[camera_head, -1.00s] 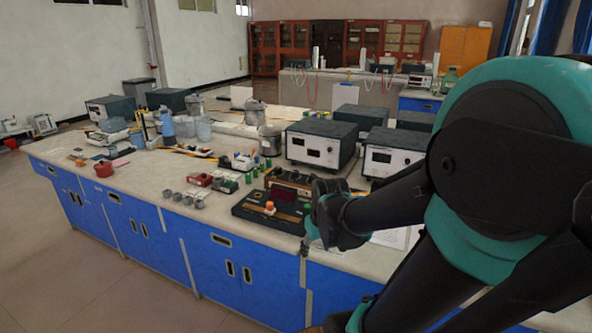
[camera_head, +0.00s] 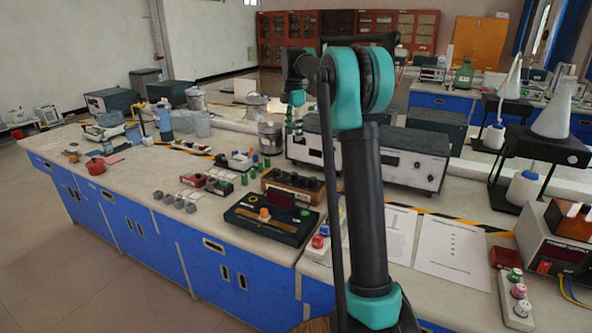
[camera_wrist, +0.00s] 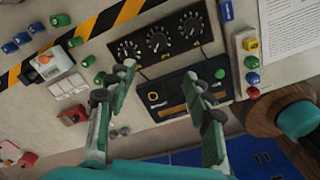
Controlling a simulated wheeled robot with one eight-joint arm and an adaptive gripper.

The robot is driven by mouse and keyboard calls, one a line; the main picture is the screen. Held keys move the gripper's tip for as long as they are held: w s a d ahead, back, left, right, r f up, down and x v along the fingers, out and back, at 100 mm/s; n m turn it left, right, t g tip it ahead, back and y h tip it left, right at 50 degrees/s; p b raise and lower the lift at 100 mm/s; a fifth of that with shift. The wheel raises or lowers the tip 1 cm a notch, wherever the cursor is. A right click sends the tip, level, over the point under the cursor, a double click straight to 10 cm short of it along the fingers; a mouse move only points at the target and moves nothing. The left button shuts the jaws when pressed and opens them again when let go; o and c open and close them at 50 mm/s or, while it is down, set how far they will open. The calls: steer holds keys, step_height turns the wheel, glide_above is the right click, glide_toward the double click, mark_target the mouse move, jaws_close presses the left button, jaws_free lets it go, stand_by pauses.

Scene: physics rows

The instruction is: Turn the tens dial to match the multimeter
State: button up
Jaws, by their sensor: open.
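The dial box (camera_head: 293,183) is a brown box with several dark knobs on the bench. In the wrist view its black panel (camera_wrist: 175,33) shows three dials with white scale marks; which is the tens dial I cannot tell, and their settings are too small to read. In front of it lies a flat dark unit (camera_head: 272,217) with a dark red display and an orange knob, perhaps the multimeter; no reading is legible. My gripper (camera_wrist: 163,80) is open and empty, its two green fingers spread above the unit and dial box. In the head view it shows small (camera_head: 294,126).
Grey instrument boxes (camera_head: 412,163) stand behind the dial box. Small coloured terminals (camera_head: 245,178) and grey weights (camera_head: 180,201) lie left. Paper sheets (camera_head: 455,250) lie right. A metal pot (camera_head: 270,137) stands behind.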

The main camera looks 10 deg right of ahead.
glide_toward(294, 173)
step_height(294, 173, down, 9)
steer(key=shift+s+r, duration=0.1)
steer(key=shift+s, duration=0.05)
stand_by(0.5)
steer(key=c, duration=1.2)
